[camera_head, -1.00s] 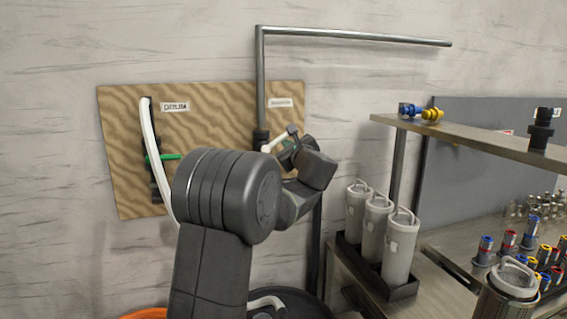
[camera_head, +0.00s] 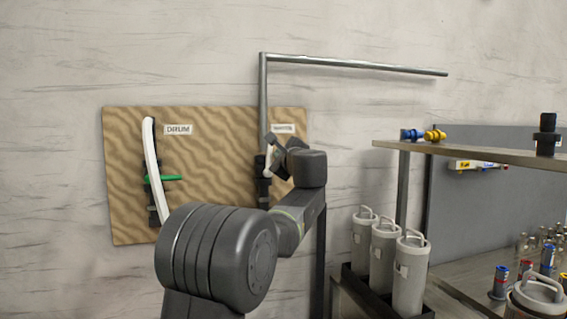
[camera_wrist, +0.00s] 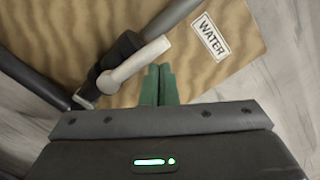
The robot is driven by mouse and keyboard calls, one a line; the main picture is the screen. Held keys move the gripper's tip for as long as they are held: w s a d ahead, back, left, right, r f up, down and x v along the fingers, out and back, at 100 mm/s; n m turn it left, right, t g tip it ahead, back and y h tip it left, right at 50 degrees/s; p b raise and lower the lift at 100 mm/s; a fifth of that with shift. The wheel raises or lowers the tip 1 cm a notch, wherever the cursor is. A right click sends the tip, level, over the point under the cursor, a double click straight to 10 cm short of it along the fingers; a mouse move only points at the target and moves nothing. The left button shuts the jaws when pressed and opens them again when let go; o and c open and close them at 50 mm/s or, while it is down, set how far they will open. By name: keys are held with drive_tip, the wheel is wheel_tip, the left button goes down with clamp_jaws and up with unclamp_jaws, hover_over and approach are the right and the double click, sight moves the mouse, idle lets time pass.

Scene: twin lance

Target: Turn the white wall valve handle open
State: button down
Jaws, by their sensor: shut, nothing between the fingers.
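The white valve handle (camera_wrist: 135,64) is on a black valve body (camera_wrist: 122,48) on the grey pipe in the wrist view. It lies roughly along the pipe's line, slanting up to the right. My gripper (camera_wrist: 160,68) has its green fingers shut together with nothing between them, just beside the handle's right side; I cannot tell whether they touch it. A "WATER" label (camera_wrist: 211,36) is by the pipe. In the head view the handle (camera_head: 268,160) shows only partly, nearly upright, behind my gripper's dark body.
A tan wall panel (camera_head: 215,190) also carries a white hose (camera_head: 150,160) and a green lever (camera_head: 165,178) by a "DRUM" label (camera_head: 178,129). A metal shelf (camera_head: 470,153) and grey canisters (camera_head: 410,270) stand at right.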

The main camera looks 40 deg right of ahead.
drive_tip(key=shift+w+a+r, duration=0.1)
drive_tip(key=shift+a+r, duration=0.1)
drive_tip(key=shift+a, duration=0.15)
idle(0.4)
